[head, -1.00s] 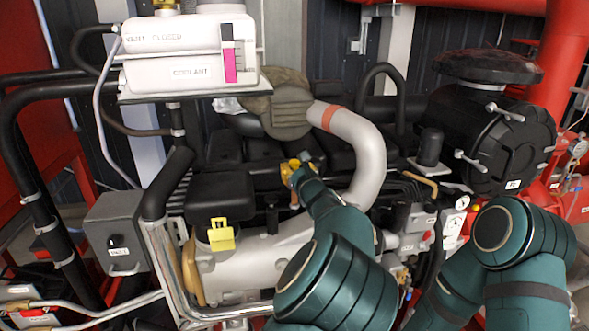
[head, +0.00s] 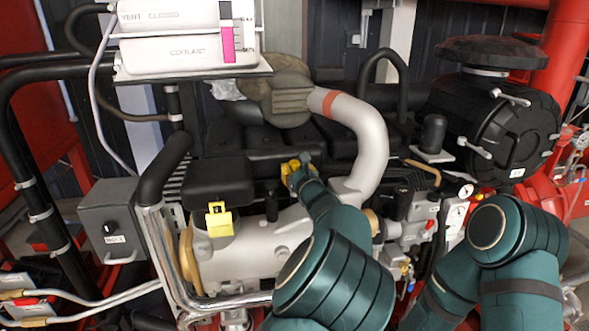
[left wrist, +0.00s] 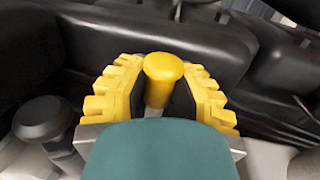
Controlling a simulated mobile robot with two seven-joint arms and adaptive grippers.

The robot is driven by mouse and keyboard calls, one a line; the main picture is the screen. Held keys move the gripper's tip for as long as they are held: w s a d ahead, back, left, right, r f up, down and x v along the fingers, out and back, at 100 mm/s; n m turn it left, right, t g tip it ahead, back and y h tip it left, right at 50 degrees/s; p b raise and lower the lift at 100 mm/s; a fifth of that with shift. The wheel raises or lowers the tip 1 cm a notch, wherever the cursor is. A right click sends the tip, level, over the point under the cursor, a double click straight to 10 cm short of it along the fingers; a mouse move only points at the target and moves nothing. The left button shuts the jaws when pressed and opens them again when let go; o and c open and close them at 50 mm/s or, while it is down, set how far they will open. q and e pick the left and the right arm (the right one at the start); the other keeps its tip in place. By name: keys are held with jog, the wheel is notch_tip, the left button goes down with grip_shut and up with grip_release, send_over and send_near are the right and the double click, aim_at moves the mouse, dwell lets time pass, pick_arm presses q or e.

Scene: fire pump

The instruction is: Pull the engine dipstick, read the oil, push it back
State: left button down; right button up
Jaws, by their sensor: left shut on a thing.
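My left gripper (head: 298,170) is over the middle of the engine, with its yellow fingers around a yellow dipstick knob. In the left wrist view, the rounded yellow knob (left wrist: 164,68) stands between the two ridged yellow fingers of the left gripper (left wrist: 160,92), which is shut on it. A short grey shaft shows below the knob. The lower part is hidden by my green wrist. No oil mark can be read. My right arm is at the lower right in the head view. Its gripper is out of view.
A white coolant tank (head: 180,50) is at the upper left. A grey pipe (head: 372,150) curves close to the right of my left gripper. A black air filter (head: 500,135) is farther right. A yellow-tagged part (head: 219,220) and a grey switch box (head: 108,222) are to the left.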

pick_arm(q)
jog(key=c, duration=0.8)
grip_release()
jog(key=shift+s+r, duration=0.1)
jog(key=shift+o, duration=0.2)
jog(key=v, duration=1.2)
jog(key=shift+d, duration=0.1)
